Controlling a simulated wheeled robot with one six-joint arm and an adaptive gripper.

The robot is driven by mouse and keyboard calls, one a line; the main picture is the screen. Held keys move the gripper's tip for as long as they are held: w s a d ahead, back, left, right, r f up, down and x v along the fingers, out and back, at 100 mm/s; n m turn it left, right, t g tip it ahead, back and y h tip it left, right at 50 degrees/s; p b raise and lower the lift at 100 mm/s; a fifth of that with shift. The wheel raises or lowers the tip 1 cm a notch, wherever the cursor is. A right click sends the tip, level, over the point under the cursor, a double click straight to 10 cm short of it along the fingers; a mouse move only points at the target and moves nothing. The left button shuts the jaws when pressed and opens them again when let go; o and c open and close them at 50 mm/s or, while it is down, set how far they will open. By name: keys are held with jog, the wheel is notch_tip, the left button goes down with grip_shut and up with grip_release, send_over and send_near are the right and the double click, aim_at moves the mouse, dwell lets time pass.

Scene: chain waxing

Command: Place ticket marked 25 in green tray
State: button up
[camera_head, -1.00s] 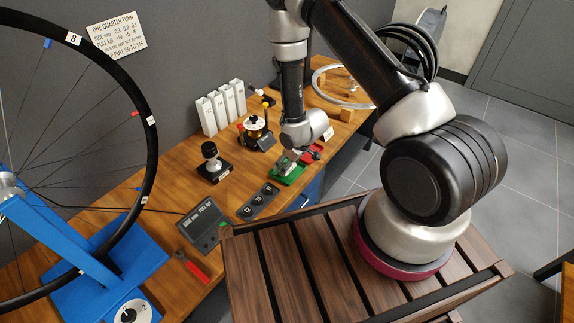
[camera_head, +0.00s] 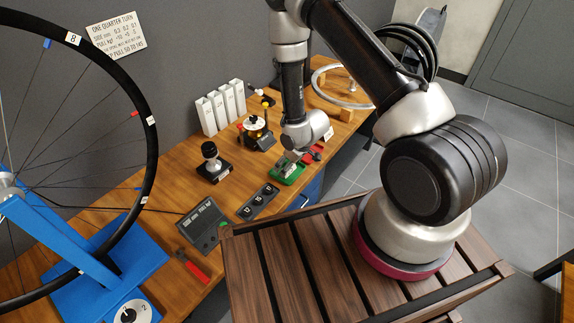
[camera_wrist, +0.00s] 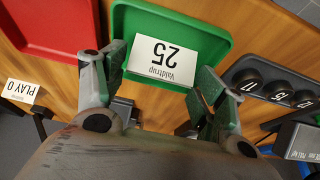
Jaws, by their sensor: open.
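The white ticket marked 25 (camera_wrist: 163,62) lies inside the green tray (camera_wrist: 212,18), as the wrist view shows. The number reads upside down there. The green tray also shows in the head view (camera_head: 288,178), where my gripper covers part of it. My gripper (camera_wrist: 160,82) is open over the tray, with one finger on each side of the ticket. I see no finger closed on it. In the head view my gripper (camera_head: 290,156) is small and hard to make out.
A red tray (camera_wrist: 50,28) sits beside the green one. A dark holder with numbered round pieces (camera_wrist: 268,84) is on the other side. A PLAY 0 card (camera_wrist: 21,91) stands at the left. A grey gauge box (camera_head: 205,224) and red-handled tool (camera_head: 193,266) lie nearer the wheel.

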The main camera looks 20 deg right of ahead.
jog(key=s+d+r+m+h, duration=0.1)
jog(key=d+r, duration=0.3)
jog(key=r, duration=0.7)
jog(key=s+d+r+m+t+h, duration=0.1)
jog(key=s+d+r, duration=0.15)
jog(key=r, duration=0.95)
jog(key=s+d+r+m, duration=0.1)
jog(key=d+r, duration=0.4)
jog(key=r, duration=0.6)
jog(key=s+d+r+m, duration=0.1)
jog(key=s+r+m, duration=0.1)
jog(key=s+r, duration=0.6)
jog(key=s+d+r+m, duration=0.2)
jog(key=s+r, duration=0.7)
jog(key=s, duration=0.5)
jog(key=shift+d+h, duration=0.2)
jog(key=shift+h, duration=0.1)
jog(key=shift+r, duration=0.1)
